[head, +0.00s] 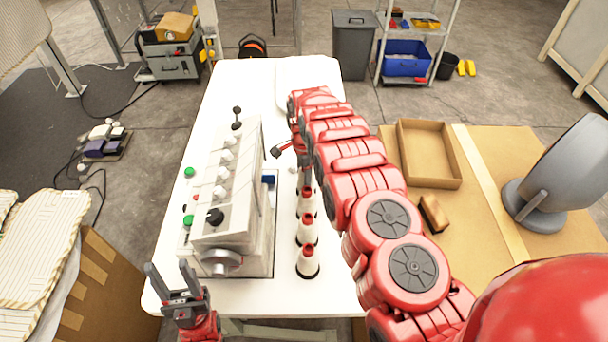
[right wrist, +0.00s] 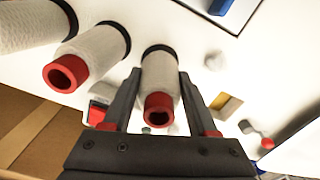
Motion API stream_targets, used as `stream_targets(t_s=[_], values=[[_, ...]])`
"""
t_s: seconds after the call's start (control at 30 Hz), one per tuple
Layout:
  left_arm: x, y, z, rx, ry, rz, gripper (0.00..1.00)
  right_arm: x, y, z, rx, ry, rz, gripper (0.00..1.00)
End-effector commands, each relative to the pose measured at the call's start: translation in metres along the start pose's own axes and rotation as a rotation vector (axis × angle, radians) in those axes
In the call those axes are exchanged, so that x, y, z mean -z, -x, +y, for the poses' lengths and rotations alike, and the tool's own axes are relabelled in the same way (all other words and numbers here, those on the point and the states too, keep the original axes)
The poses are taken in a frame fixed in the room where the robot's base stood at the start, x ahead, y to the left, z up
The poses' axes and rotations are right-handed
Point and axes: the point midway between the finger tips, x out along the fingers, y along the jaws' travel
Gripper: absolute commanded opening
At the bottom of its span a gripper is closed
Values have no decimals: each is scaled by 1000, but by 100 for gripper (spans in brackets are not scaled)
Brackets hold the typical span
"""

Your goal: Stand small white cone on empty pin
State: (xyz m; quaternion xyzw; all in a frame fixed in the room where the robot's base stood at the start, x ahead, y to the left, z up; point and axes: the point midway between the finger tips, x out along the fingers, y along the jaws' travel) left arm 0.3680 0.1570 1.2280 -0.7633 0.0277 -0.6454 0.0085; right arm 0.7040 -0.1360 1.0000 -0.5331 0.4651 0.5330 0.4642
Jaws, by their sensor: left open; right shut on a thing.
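Several white cones with red tops and dark base rings stand in a row on the white table, right of the machine; the nearest cone (head: 307,264) and the middle cone (head: 307,232) are clear. My right gripper (right wrist: 160,76) is shut on a small white cone (right wrist: 160,72) at the far end of the row. This cone's red end faces the wrist camera, and a finger lies on each side. Two other cones (right wrist: 101,52) stand to its left. I cannot make out an empty pin for sure. My left gripper (head: 169,267) is open and empty at the table's near left.
The grey-white machine (head: 235,215) with black and green knobs stands left of the cones. The white table (head: 245,85) is mostly clear at its far end. A cardboard-coloured table with an open box (head: 428,155) and a grey fan-like object (head: 560,175) is at the right.

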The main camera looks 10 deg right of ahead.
Motion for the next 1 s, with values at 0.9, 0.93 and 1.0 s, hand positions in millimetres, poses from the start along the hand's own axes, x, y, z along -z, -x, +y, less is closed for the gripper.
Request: stream_targets(t_s=[0.9, 0.93, 1.0], values=[[0, 0, 0, 0, 0, 0, 50, 0, 4, 0, 1, 0, 0, 94], [0, 0, 0, 0, 0, 0, 50, 0, 6, 0, 1, 0, 0, 94], [0, -2, 0, 0, 0, 0, 50, 0, 11, 0, 1, 0, 0, 94]])
